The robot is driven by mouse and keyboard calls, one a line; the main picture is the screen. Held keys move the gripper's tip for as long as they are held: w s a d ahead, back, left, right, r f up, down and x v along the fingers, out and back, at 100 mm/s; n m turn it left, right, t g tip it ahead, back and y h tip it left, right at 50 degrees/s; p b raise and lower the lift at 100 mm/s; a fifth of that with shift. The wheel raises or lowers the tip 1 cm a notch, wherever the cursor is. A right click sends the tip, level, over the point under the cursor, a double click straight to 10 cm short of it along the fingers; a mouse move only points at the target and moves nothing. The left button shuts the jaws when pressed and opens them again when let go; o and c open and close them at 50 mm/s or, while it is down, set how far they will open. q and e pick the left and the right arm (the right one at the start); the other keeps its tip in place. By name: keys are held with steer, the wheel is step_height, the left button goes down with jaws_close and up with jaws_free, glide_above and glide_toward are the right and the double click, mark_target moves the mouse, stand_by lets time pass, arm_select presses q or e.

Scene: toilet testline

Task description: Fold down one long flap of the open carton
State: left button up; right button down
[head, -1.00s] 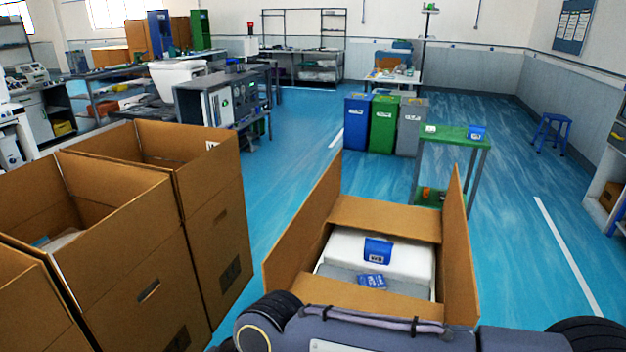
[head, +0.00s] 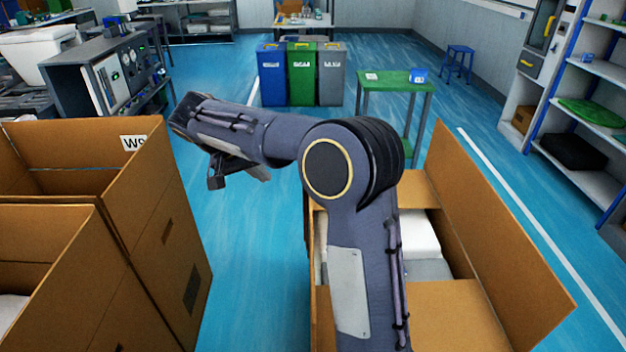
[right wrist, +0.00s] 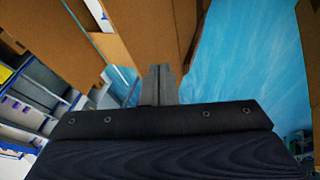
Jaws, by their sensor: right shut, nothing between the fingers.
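The open carton (head: 455,310) stands at the lower right of the head view, with white and grey contents (head: 424,235) inside. Its two short flaps lie inward. Its right long flap (head: 500,240) stands up and leans outward. The left long flap is mostly hidden behind my right arm. My right gripper (head: 215,182) is to the left of this carton, above the gap beside the tall cartons. In the right wrist view its fingers (right wrist: 159,84) are shut and empty, with brown cardboard (right wrist: 150,30) beyond them. My left gripper is not in view.
Tall open cartons (head: 150,220) stand on the left, close to my right gripper. A green-topped table (head: 395,82) and several bins (head: 302,75) stand behind. Shelves (head: 580,130) are at the right. Blue floor is clear between the cartons.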

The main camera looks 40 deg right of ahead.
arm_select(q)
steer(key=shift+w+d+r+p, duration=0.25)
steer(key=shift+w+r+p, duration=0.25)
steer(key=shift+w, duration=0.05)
arm_select(e)
steer(key=s+d+f, duration=0.1)
steer(key=d+f, duration=0.6)
steer(key=d, duration=0.2)
steer(key=shift+d+f+m+h, duration=0.3)
steer(key=shift+d+f, duration=0.1)
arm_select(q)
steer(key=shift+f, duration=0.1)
arm_select(e)
steer(key=shift+s, duration=0.15)
